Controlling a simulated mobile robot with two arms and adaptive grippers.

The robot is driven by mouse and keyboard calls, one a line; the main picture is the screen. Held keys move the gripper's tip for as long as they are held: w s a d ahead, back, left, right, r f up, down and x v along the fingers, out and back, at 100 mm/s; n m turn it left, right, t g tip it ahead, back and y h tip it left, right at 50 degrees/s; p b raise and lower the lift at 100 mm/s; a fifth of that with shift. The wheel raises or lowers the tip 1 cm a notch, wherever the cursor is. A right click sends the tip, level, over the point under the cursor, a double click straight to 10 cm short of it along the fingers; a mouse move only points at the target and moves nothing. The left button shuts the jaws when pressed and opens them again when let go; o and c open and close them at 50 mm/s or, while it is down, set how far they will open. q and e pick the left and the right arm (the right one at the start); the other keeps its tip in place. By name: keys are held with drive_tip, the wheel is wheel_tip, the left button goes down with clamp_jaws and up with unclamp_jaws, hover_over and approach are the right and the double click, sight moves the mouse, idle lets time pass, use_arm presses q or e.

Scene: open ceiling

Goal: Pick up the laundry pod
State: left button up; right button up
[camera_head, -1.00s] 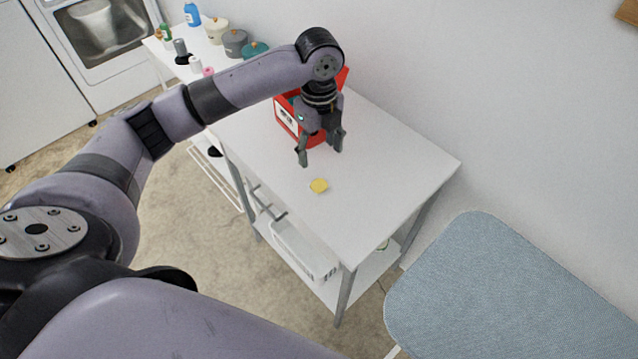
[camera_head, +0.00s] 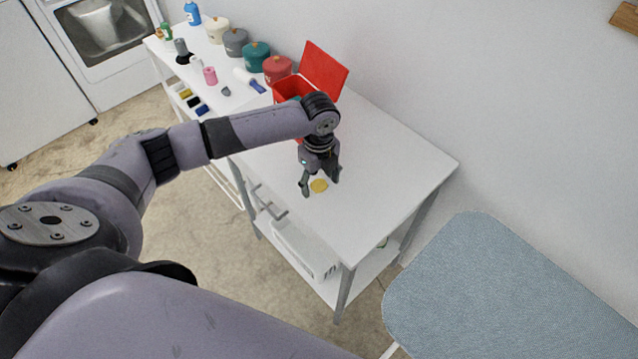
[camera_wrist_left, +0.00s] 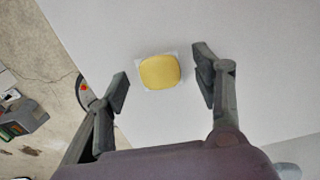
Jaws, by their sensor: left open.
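The laundry pod (camera_head: 319,186) is a small yellow pad lying on the white table top (camera_head: 385,190). In the left wrist view the pod (camera_wrist_left: 160,72) shows a pale, clear-looking border and lies between the two fingers, a little beyond their tips. My left gripper (camera_head: 320,190) is over the pod with its fingers pointing down, one on each side. In the left wrist view the left gripper (camera_wrist_left: 163,82) is open and empty. I cannot tell how high the fingertips are above the table. My right gripper is not in view.
A red box with an open lid (camera_head: 322,68) stands behind the gripper, partly hidden by my arm. Several lidded pots (camera_head: 257,55) and small bottles line the shelf at the back left. A blue ironing board (camera_head: 500,290) is at the lower right. The table's right part is clear.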

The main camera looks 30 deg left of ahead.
use_arm(q)
drive_tip(key=shift+c, duration=0.5)
drive_tip(key=c, duration=0.9)
drive_tip(key=shift+r, duration=0.1)
